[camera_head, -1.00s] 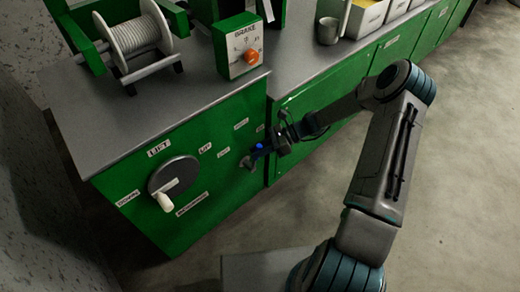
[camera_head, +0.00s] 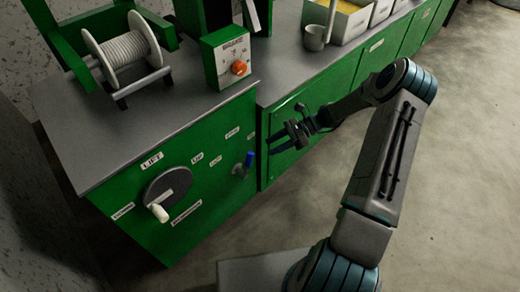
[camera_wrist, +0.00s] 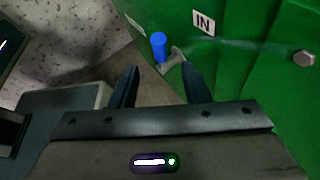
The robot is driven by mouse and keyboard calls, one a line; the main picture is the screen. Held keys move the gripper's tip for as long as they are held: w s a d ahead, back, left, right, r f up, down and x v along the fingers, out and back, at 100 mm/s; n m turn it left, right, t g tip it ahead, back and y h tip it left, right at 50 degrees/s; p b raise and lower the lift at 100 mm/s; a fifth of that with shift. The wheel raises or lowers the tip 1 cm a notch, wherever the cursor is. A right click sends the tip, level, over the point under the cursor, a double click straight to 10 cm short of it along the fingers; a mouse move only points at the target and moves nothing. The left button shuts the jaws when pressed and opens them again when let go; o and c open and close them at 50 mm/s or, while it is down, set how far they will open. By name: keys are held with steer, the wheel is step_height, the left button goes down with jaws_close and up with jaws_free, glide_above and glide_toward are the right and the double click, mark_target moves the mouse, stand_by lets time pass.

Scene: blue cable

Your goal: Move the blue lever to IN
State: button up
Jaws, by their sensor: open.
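The blue lever (camera_head: 249,160) sticks out from the green cabinet front near its right edge, its blue grip at the end of a grey arm. In the wrist view the blue lever (camera_wrist: 159,45) lies ahead of my fingers, below and left of a white IN label (camera_wrist: 203,22). I cannot tell which label it is set to. My gripper (camera_head: 275,146) is open and empty, right of the lever and apart from it in the head view. In the wrist view my gripper (camera_wrist: 160,70) has its two dark fingers spread, with the lever beyond their gap.
A round crank (camera_head: 166,187) with a white knob is on the cabinet's left. The counter holds a cable drum (camera_head: 127,52) and a BRAKE box (camera_head: 228,58) with an orange knob. A metal cup (camera_head: 314,38) stands farther right. The floor (camera_head: 450,170) to the right is clear.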

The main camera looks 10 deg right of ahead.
steer(key=shift+v, duration=2.05)
